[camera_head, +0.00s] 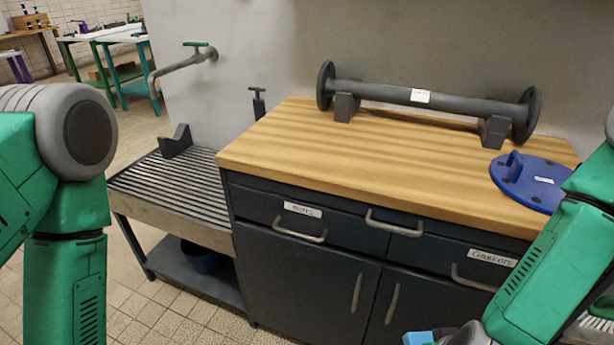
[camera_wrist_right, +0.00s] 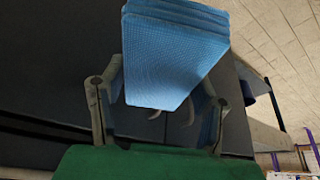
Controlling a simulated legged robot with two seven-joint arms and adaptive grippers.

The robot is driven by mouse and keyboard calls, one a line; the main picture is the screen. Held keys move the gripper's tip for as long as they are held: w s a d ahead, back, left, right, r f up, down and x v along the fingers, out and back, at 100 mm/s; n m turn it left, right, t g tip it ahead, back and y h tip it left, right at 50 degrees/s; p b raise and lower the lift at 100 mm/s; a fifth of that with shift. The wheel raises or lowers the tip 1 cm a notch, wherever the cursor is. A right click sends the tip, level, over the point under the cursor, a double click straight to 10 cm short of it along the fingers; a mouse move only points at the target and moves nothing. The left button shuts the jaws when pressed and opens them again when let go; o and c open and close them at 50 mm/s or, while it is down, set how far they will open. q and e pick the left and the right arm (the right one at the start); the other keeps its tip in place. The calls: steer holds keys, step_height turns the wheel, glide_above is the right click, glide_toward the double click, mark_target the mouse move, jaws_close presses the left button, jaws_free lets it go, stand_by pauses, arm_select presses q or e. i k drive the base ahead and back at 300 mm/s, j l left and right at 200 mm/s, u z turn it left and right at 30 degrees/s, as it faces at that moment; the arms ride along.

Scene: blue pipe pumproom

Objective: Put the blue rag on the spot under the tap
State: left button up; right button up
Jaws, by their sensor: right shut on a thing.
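The blue rag (camera_wrist_right: 175,50), a folded light-blue stack, is held between the fingers of my right gripper (camera_wrist_right: 160,92) in the right wrist view. In the head view only a bit of the rag (camera_head: 420,337) shows at the bottom edge, in front of the cabinet doors. The tap (camera_head: 183,66), a grey pipe with a green handle, comes out of the wall at the upper left. Its spout points down above a slatted drain grate (camera_head: 175,190), left of the cabinet. No separate marked spot is clear to me there. My left gripper is out of view.
The wooden worktop (camera_head: 300,150) carries a flanged grey pipe (camera_head: 440,100) on blocks and a blue disc with a handle (camera_head: 530,182). A dark V-shaped block (camera_head: 175,140) stands on the grate's back part. Drawer and door handles stick out from the cabinet front.

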mark_target(183, 187)
steer(key=i+j, duration=0.15)
steer(key=j, duration=0.25)
steer(key=i+j+u, duration=0.1)
steer(key=j, duration=0.25)
steer(key=i+j, duration=0.15)
steer(key=j, duration=0.25)
steer(key=i+j+u, duration=0.1)
steer(key=j, duration=0.25)
steer(key=i+j, duration=0.2)
steer(key=j, duration=0.15)
steer(key=i+j+u, duration=0.1)
steer(key=j, duration=0.3)
steer(key=i+j, duration=0.6)
steer(key=i, duration=0.35)
steer(key=j+u, duration=0.05)
steer(key=j, duration=0.05)
